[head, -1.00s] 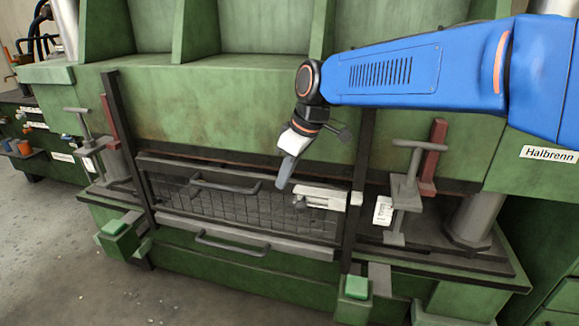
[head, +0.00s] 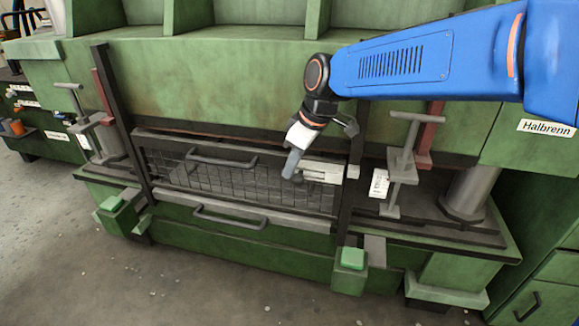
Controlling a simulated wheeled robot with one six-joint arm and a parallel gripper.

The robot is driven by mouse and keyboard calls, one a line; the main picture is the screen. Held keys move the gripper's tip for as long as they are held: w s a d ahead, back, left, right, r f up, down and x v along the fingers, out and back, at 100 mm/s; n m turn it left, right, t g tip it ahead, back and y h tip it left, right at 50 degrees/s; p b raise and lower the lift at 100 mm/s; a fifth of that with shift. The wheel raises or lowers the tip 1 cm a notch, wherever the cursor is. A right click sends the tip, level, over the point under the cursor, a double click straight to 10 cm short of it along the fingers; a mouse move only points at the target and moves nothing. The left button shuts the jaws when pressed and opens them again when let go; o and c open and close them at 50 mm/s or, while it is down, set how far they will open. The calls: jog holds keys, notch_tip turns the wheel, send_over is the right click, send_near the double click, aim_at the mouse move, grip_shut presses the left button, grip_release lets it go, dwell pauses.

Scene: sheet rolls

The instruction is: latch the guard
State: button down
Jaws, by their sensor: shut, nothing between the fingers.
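The guard (head: 240,182) is a dark mesh panel in a grey frame, low across the front of the green machine. It has a dark bar handle (head: 222,159) near its top, and another bar handle (head: 230,217) sits on the grey rail below the mesh. A pale latch (head: 322,172) lies level at the guard's right end, against the dark right upright (head: 346,200). My gripper (head: 291,166) is shut and empty, pointing down at the latch's left end. It overlaps the latch's end in the picture; I cannot tell whether they touch. The fingertips hide part of the mesh.
Grey T-handled clamps stand at the left (head: 85,120) and right (head: 400,160) of the guard. Green blocks (head: 352,258) stick out low in front. A white tag (head: 379,183) hangs beside the right clamp. The floor (head: 90,270) in front is clear.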

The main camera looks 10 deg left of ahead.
aim_at(301, 174)
jog(key=shift+d, duration=2.25)
jog(key=shift+w+a+r, duration=0.1)
jog(key=shift+w+a, duration=0.05)
jog(key=shift+a, duration=0.3)
jog(key=a, duration=0.2)
jog(key=shift+w+a+r, duration=0.25)
jog(key=shift+a+r, duration=0.05)
jog(key=shift+a, duration=0.05)
jog(key=shift+r, duration=0.65)
jog(key=v, duration=0.8)
jog(key=shift+r, duration=0.35)
jog(key=shift+d, duration=0.15)
